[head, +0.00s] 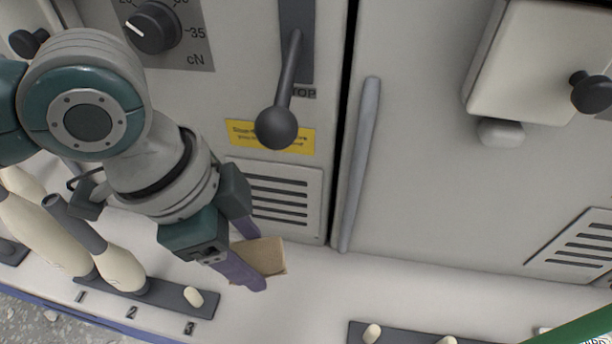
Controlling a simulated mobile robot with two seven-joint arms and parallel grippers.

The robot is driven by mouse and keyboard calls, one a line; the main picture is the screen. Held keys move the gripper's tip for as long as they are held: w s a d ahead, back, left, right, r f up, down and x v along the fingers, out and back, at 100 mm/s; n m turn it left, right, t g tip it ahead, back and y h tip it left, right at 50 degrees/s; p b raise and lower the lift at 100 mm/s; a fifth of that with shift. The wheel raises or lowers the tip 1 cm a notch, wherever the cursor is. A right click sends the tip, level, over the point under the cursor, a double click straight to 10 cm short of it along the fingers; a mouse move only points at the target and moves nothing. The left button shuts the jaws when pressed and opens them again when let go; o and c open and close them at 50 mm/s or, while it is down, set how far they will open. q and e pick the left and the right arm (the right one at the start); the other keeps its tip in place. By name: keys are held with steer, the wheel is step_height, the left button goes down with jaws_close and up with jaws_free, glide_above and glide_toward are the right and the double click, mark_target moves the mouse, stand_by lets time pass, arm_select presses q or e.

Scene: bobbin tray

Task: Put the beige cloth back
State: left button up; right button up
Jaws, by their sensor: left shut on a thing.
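The beige cloth (264,257) is a small folded piece at the back of the white ledge, by the foot of the machine front. My left gripper (256,262) comes in from the upper left. Its purple fingers are on either side of the cloth and shut on it. Part of the cloth is hidden behind the near finger. I cannot tell whether the cloth touches the ledge or is held just above it. My right gripper is not in view.
Beige bobbins (118,268) stand at the left by a grey numbered strip (170,308), close to my left arm. A black ball lever (276,127) and a vent (280,195) are behind the gripper. Another peg strip (402,336) lies at the front. The ledge (400,285) right of the cloth is clear.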

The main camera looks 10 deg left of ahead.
arm_select(q)
steer(key=b, duration=0.5)
glide_above(276, 307)
steer(key=f, duration=0.6)
steer(key=a+f, duration=0.1)
steer(key=f, duration=0.3)
steer(key=shift+s, duration=0.2)
step_height(276, 307, down, 4)
steer(key=b, duration=0.3)
steer(key=shift+f, duration=0.25)
steer(key=shift+d+r, duration=0.1)
steer(key=shift+r, duration=0.05)
steer(key=o, duration=1.2)
